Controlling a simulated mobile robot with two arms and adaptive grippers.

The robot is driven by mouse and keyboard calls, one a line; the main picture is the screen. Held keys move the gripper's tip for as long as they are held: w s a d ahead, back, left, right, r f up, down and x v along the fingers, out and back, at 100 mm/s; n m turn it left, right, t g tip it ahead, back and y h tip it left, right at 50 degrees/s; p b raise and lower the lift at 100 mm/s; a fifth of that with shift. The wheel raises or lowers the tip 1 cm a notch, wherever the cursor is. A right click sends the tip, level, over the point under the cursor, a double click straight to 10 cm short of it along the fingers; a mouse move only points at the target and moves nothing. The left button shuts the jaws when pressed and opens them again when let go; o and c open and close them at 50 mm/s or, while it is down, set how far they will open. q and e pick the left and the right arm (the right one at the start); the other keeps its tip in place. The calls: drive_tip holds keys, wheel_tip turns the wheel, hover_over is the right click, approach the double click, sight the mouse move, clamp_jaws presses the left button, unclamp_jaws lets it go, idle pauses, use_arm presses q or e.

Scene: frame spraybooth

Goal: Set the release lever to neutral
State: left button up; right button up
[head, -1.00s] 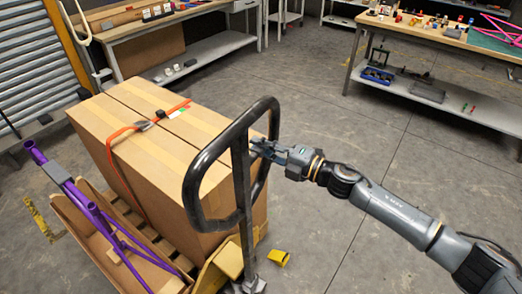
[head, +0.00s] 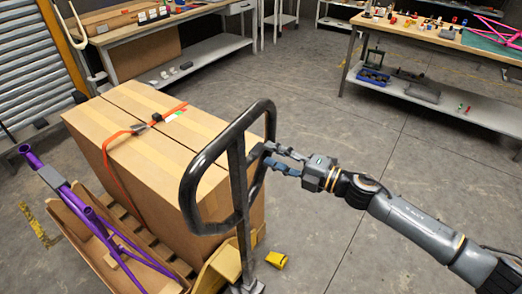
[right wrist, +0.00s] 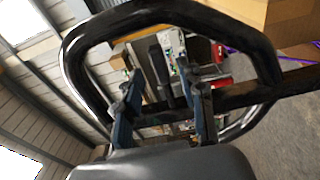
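The black loop handle (head: 188,190) of a pallet truck stands upright in the middle of the head view, on a dark stem (head: 239,190). I cannot make out the release lever for certain in either view. My right gripper (head: 268,156) is at the right side of the loop, its fingers apart and pointing left at it. In the right wrist view the loop (right wrist: 165,15) arches over the open fingers of the right gripper (right wrist: 163,85). No held thing shows clearly between them, and I cannot tell whether they touch the handle. My left gripper is not in view.
A large strapped cardboard box (head: 135,130) stands on a wooden pallet behind the handle. Purple tubing (head: 75,200) lies at left. A workbench (head: 150,30) stands at back left, another table (head: 440,40) at back right. The floor at right is open.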

drive_tip(key=v, duration=0.7)
drive_tip(key=w+d+f+m+t+h, duration=0.3)
drive_tip(key=w+d+f+m+h, duration=0.15)
drive_tip(key=f+m, duration=0.4)
drive_tip(key=s+d+f+m+h, duration=0.3)
drive_tip(key=d+f, duration=0.1)
drive_tip(key=f, duration=0.6)
drive_tip(key=s+d+f+m+h, duration=0.2)
drive_tip(key=d+f+m, duration=0.15)
drive_tip(key=f, duration=0.65)
drive_tip(key=s+d+f+m+h, duration=0.3)
drive_tip(key=f, duration=0.6)
drive_tip(key=s+d+f+m+g+h, duration=0.2)
drive_tip(key=s+f+m+g, duration=0.1)
drive_tip(key=s+f, duration=0.65)
drive_tip(key=s+a+f+m+g, duration=0.1)
drive_tip(key=s+f, duration=0.4)
drive_tip(key=s, duration=0.6)
drive_tip(key=s+a+f+m+g, duration=0.1)
drive_tip(key=s+f+m+g, duration=0.2)
drive_tip(key=s, duration=0.8)
drive_tip(key=s+a+f+m+g, duration=0.1)
drive_tip(key=s+f+g, duration=0.3)
drive_tip(key=s, duration=0.8)
wheel_tip(320, 180, down, 3)
drive_tip(key=shift+a+r+m+h+b, duration=0.25)
drive_tip(key=shift+m+h+b, duration=0.2)
drive_tip(key=shift+m, duration=0.25)
